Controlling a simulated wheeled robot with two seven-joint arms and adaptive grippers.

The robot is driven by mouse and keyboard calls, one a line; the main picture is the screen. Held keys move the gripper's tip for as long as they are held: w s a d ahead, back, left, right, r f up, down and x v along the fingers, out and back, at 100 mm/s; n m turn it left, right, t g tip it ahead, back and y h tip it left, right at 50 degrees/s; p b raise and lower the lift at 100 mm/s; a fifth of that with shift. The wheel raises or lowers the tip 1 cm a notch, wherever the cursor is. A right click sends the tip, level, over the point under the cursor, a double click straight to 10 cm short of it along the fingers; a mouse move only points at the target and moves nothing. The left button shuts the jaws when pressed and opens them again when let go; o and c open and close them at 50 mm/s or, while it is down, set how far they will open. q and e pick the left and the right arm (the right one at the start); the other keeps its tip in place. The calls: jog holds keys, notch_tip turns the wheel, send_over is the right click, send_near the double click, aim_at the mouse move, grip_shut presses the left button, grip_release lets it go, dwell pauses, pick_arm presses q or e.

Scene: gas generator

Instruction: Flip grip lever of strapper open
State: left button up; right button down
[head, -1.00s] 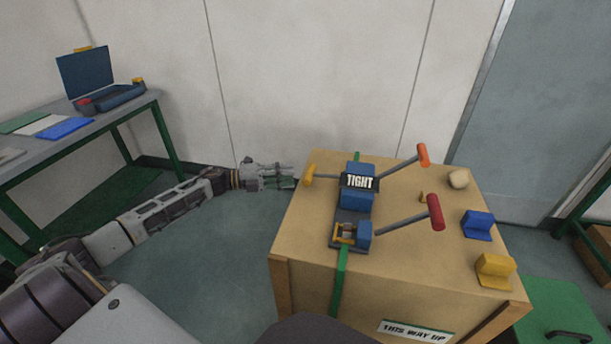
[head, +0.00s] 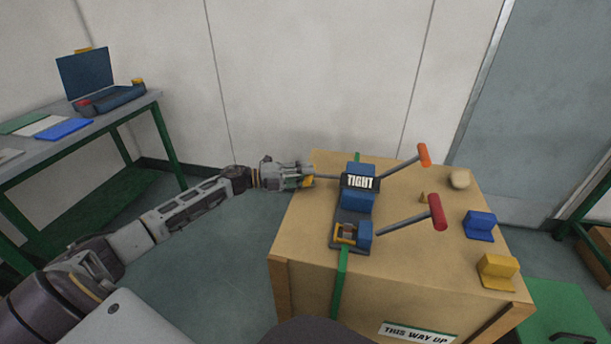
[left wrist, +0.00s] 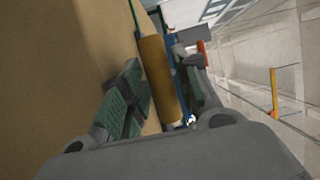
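The strapper (head: 357,200) is a blue and dark tool with a "TIGHT" label, on top of a crate. It has a lever with a yellow handle (head: 308,181) on its left, an orange-ended lever (head: 423,155) and a red-ended lever (head: 437,212) on its right. My left gripper (head: 306,175) is at the yellow handle, partly covering it. In the left wrist view the yellow handle (left wrist: 160,80) lies between green-padded fingers, with a gap on the left side; the gripper looks open. My right gripper is not in view.
The strapper stands on a tan crate (head: 300,235) with a green strap (head: 341,280). A blue block (head: 479,226), a yellow block (head: 497,270) and a pale lump (head: 460,178) lie on the crate's right side. A table (head: 150,98) stands at left.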

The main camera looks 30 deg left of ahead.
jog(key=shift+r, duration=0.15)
pick_arm(q)
jog(key=shift+c, duration=0.4)
grip_shut()
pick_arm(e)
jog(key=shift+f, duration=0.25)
